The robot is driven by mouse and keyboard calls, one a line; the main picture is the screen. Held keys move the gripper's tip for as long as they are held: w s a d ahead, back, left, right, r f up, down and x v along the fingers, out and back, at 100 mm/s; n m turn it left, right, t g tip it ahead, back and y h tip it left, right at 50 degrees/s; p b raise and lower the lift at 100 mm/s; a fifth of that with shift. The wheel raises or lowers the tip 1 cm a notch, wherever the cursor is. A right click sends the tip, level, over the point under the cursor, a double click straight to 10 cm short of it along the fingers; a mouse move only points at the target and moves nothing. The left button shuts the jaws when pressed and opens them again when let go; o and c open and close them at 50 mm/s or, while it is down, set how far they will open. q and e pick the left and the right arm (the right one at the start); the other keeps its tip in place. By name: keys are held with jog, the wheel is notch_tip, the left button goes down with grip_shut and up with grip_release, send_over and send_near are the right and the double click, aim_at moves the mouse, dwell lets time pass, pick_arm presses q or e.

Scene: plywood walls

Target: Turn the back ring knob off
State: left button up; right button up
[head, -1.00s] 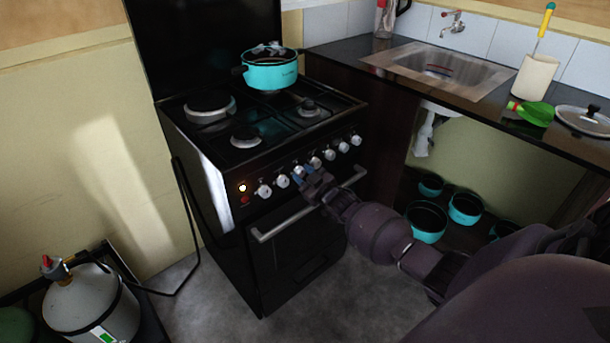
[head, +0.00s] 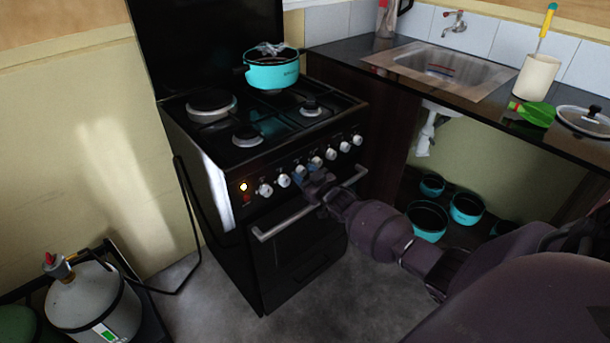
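The black stove (head: 300,230) stands in the middle, with a row of white knobs along its front panel. The leftmost knob (head: 265,190) and the one beside it (head: 284,181) are clear of my gripper. My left gripper is not in view.
A turquoise pot (head: 272,72) sits on a back burner. An orange light (head: 243,187) glows left of the knobs. The oven handle (head: 278,226) juts out below. A gas cylinder (head: 92,300) stands at left, and a counter with a sink (head: 440,66) at right.

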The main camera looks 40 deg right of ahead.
jog(key=shift+o, duration=1.4)
jog(key=shift+s, duration=0.1)
jog(key=shift+s, duration=0.2)
jog(key=s+p, duration=0.2)
jog(key=s, duration=0.8)
jog(key=shift+s+d, duration=0.15)
jog(key=shift+d, duration=0.05)
